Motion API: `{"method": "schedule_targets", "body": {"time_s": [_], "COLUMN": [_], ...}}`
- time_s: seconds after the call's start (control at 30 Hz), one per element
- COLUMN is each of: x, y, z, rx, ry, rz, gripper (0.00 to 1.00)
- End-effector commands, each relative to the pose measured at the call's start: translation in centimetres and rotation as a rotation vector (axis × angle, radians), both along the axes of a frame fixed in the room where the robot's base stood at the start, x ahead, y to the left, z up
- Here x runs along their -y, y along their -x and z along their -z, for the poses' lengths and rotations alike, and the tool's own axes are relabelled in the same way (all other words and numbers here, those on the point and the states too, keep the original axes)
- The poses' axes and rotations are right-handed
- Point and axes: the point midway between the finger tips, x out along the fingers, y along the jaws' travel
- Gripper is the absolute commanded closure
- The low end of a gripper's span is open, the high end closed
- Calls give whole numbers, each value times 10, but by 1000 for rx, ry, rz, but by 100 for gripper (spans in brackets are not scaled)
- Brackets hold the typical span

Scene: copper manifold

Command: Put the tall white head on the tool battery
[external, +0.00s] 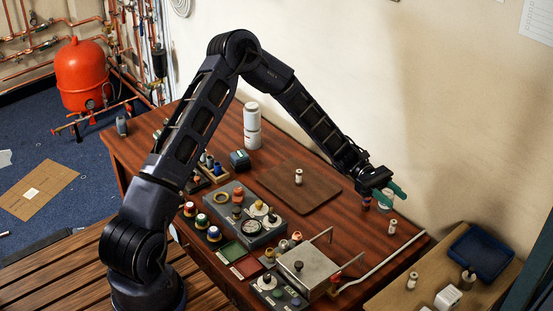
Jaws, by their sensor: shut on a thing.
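My gripper (387,197) has green fingers and is low over the right end of the wooden table. It is shut on a small white piece (384,208), mostly hidden by the fingers; I cannot tell for sure whether this is the tall white head. A dark teal block (240,160), which looks like the tool battery, sits at the table's middle left, far from my gripper. Similar small white pieces stand on the brown board (282,198) and near the gripper (392,227).
A tall white cylinder stack (252,128) stands beside the teal block. Grey panels with knobs and a gauge (251,227) fill the front middle. A metal box (308,268) with upright rods stands at the front right. A dark piece (366,203) is close to the gripper.

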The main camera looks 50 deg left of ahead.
Motion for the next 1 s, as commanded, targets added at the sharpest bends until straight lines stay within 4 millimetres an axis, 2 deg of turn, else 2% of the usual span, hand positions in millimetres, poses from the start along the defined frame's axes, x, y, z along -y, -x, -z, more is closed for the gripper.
{"method": "schedule_targets", "body": {"time_s": [0.23, 0.37, 0.47, 0.57, 0.8, 1.0], "x": [-2, -21, -51, -91, -196, -283], "y": [-1, -7, -17, -28, -44, -46], "z": [-7, -8, -11, -15, -26, -34], "rx": [0, -1, -3, -6, -11, -14], "ry": [0, -1, 0, 0, 3, 4], "rz": [-5, -47, -114, -205, -432, -617], "gripper": [84, 84, 84, 84, 84, 84]}}
